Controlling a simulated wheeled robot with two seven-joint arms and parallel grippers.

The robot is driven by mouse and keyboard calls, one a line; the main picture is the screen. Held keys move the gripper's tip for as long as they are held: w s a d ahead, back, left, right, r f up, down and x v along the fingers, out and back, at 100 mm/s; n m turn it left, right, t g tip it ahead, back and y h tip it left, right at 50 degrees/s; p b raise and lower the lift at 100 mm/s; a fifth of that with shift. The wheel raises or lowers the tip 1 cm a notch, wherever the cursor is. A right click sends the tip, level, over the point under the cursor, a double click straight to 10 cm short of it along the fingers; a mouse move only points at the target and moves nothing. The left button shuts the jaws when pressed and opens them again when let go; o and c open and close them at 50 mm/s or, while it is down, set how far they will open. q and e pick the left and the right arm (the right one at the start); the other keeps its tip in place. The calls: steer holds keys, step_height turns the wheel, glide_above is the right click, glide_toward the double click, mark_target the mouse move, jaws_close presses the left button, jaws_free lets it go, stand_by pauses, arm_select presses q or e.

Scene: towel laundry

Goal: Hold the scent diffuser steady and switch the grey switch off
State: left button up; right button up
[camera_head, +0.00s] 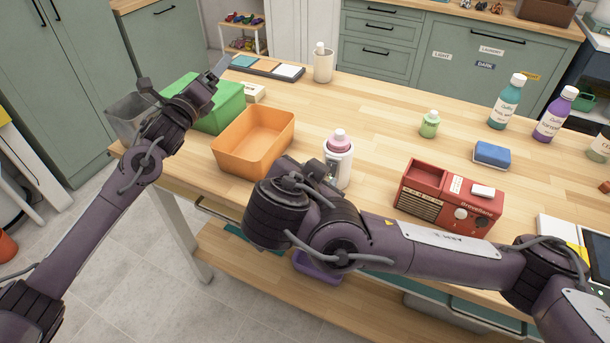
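The scent diffuser (338,157), a white cylinder with a pink cap, stands upright on the wooden table. A small grey patch shows low on its front, but I cannot tell if it is the grey switch or how it is set. My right gripper (300,178) is close to the diffuser's lower left side. Its dark wrist hides the fingers, so I cannot tell if they touch the diffuser. My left gripper (183,78) is above the green box at the table's left end, its fingers spread and nothing between them, well away from the diffuser.
An orange bin (254,141) stands left of the diffuser, and a green box (218,104) stands behind it. A red radio-like box (449,197) is to the right, with a blue sponge (492,154) and bottles beyond.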

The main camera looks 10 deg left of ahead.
arm_select(q)
steer(key=s+d+f+m+g+h, duration=0.1)
steer(key=s+d+f+m+h, duration=0.15)
steer(key=d, duration=0.25)
steer(key=s+d+f+m+g+h, duration=0.1)
steer(key=d+m+h, duration=0.1)
steer(key=d+m, duration=0.25)
steer(key=m+g+h, duration=0.5)
steer(key=m, duration=0.3)
glide_toward(336, 162)
steer(key=w+r, duration=0.2)
steer(key=w, duration=0.5)
steer(key=shift+g, duration=0.3)
steer(key=f, duration=0.1)
steer(key=s+d+f, duration=0.1)
steer(key=f, duration=0.2)
steer(key=shift+s+d+f, duration=0.35)
steer(key=shift+w+d+f, duration=0.1)
steer(key=shift+w+d, duration=0.05)
steer(key=shift+d, duration=0.1)
steer(key=x, duration=0.7)
steer(key=shift+f, duration=0.1)
steer(key=c, duration=1.3)
